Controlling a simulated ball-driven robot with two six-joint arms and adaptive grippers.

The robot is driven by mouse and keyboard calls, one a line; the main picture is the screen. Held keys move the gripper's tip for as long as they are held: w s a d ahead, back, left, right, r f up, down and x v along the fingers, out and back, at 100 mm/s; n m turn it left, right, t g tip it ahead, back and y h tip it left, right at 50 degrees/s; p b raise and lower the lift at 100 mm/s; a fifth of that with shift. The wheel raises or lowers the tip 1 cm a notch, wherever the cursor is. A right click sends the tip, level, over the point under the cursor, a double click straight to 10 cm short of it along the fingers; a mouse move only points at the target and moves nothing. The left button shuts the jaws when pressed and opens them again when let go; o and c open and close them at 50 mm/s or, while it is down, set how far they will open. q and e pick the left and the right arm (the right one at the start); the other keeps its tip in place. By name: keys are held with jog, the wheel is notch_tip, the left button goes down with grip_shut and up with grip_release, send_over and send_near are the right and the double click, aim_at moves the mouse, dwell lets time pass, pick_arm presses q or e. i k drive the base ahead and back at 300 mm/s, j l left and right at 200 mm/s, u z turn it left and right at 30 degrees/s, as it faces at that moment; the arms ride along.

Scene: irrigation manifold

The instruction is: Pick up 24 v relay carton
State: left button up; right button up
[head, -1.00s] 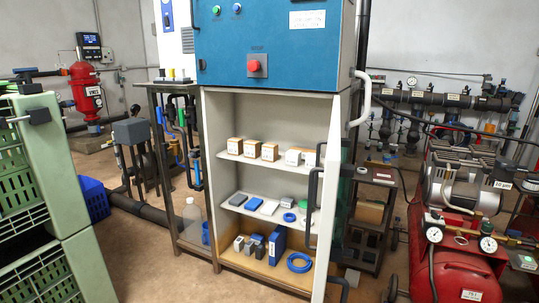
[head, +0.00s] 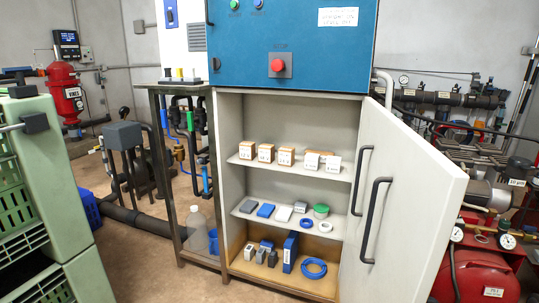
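A row of small brown-and-white cartons stands on the upper shelf (head: 290,171) of the open cabinet in the head view. From left to right are a first carton (head: 247,150), a second (head: 265,152), a third (head: 286,156) and a fourth (head: 311,161), with a white label (head: 333,163) at the right end. Their front labels are too small to read surely, so I cannot tell which is the 24 V relay carton. Neither of my grippers shows in this view.
The cabinet door (head: 415,190) stands wide open to the right, with black handles (head: 372,220). Lower shelves hold small boxes, a green-lidded tub (head: 321,211) and a blue coil (head: 313,268). Green crates (head: 40,190) stand at left, a red compressor (head: 475,270) at right. Floor in front is clear.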

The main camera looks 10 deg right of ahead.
aim_at(285, 154)
jog(key=i+j+z, duration=0.3)
jog(key=i+j, duration=0.9)
